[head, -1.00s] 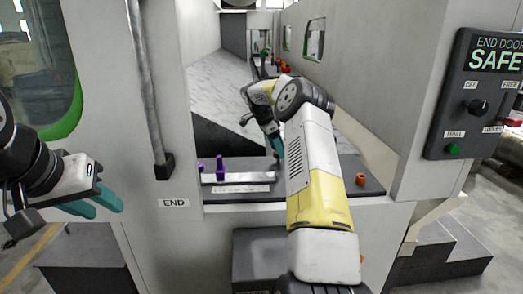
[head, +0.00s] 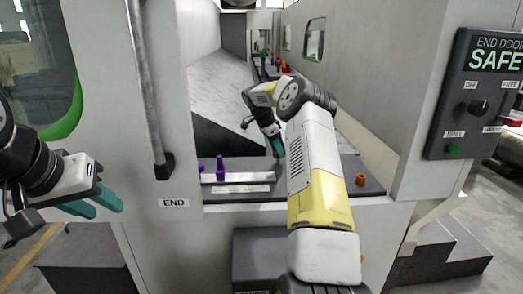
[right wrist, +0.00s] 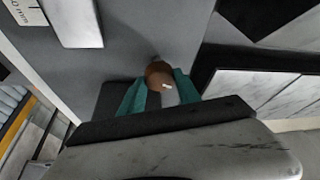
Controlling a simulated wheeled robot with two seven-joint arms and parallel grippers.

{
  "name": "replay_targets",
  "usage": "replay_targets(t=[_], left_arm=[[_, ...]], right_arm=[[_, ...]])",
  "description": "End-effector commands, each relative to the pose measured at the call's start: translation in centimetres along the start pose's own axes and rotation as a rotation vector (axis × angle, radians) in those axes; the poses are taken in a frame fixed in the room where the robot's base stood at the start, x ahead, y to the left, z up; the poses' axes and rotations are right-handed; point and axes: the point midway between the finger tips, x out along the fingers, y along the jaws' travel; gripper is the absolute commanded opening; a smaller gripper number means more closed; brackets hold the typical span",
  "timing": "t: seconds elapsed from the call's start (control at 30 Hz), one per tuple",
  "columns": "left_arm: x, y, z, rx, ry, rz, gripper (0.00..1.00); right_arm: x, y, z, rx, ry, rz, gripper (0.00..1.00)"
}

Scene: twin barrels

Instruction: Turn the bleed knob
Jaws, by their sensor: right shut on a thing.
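An orange-brown knob (right wrist: 158,75) stands between the teal fingertips of my right gripper (right wrist: 160,88) in the right wrist view. The fingers are shut on it, and they hide its lower part. In the head view my right gripper (head: 277,150) reaches through the opening, low over the dark ledge, with its tip partly behind my own arm. No label for the knob is readable. My left gripper (head: 102,208) is open and empty at the left, outside the opening, in front of the grey wall.
Another orange knob (head: 360,179) sits on the ledge (head: 330,187) to the right. A dark switch panel (head: 478,95) hangs at the right. The opening's side walls flank my right arm.

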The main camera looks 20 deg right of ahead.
Motion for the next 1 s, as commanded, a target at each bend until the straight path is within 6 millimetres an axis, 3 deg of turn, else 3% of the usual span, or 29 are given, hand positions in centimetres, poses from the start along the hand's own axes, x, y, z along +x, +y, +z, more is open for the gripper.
replay_targets(t=[0.6,1.0], left_arm=[[0.0,0.0,0.0,0.0,0.0,0.0,0.36],[0.0,0.0,0.0,0.0,0.0,0.0,0.36]], right_arm=[[-0.15,0.19,-0.16,-0.354,0.003,-0.15,0.0],[-0.1,0.22,-0.15,-0.452,0.002,-0.191,0.0]])
